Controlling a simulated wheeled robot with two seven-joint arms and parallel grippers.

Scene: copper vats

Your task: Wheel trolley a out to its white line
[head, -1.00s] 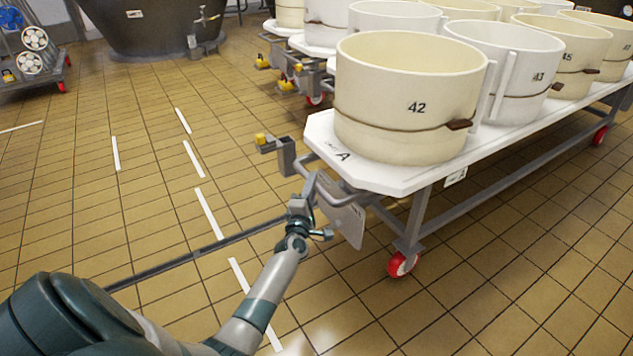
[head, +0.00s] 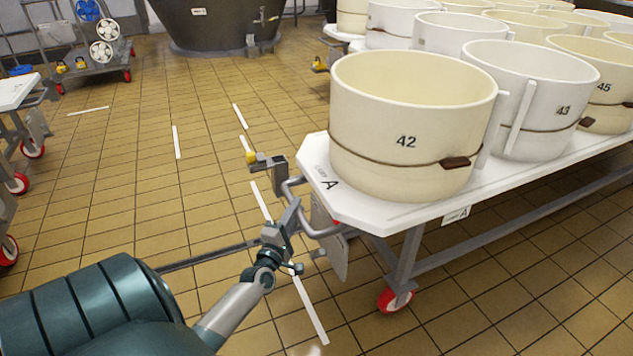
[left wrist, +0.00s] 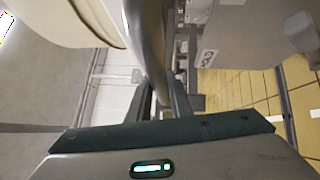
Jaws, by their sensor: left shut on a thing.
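Trolley a (head: 318,178) has a white top marked A and carries cream and white vats, with vat 42 (head: 400,125) at its near end. A grey tube handle (head: 318,233) sticks out from that end. My left gripper (head: 284,224) is shut on this handle; in the left wrist view the fingers (left wrist: 161,98) close around the tube (left wrist: 148,45). White line pieces (head: 310,310) lie on the floor under and beside the handle end; another piece (head: 261,201) lies just left of it. Which one belongs to the trolley I cannot tell. My right gripper is out of view.
Another trolley (head: 18,92) with red wheels stands at the left edge. A dark strip (head: 205,258) crosses the tiles. The floor left of trolley a is mostly clear.

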